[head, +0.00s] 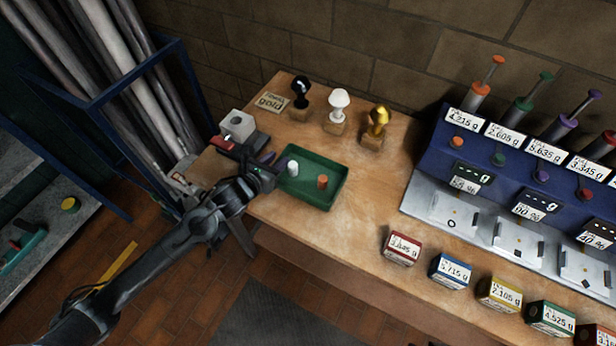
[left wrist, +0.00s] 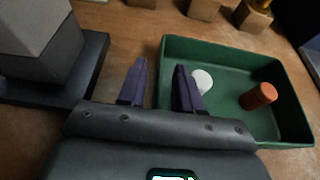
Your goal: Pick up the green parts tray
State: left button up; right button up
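The green parts tray (head: 303,193) lies on the wooden table near its front left edge. My left gripper (head: 268,176) is at the tray's left side. In the left wrist view the fingers of the left gripper (left wrist: 160,80) are apart with nothing held. One finger shows outside the left wall of the tray (left wrist: 230,60) and the other overlaps its inside, partly hiding the white cylinder (left wrist: 202,80). Whether they touch the wall cannot be told. My right gripper is not in view.
A grey block on a dark base (head: 238,125) stands just left of the tray. Black, white and gold knobs (head: 378,120) on wooden blocks stand behind. A blue dispenser rack (head: 520,165) and several labelled boxes (head: 403,250) are right. Bare table lies right of the tray.

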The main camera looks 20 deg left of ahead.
pick_arm(q)
grip_shut()
jog(key=shift+r, duration=0.1)
dwell(0.4)
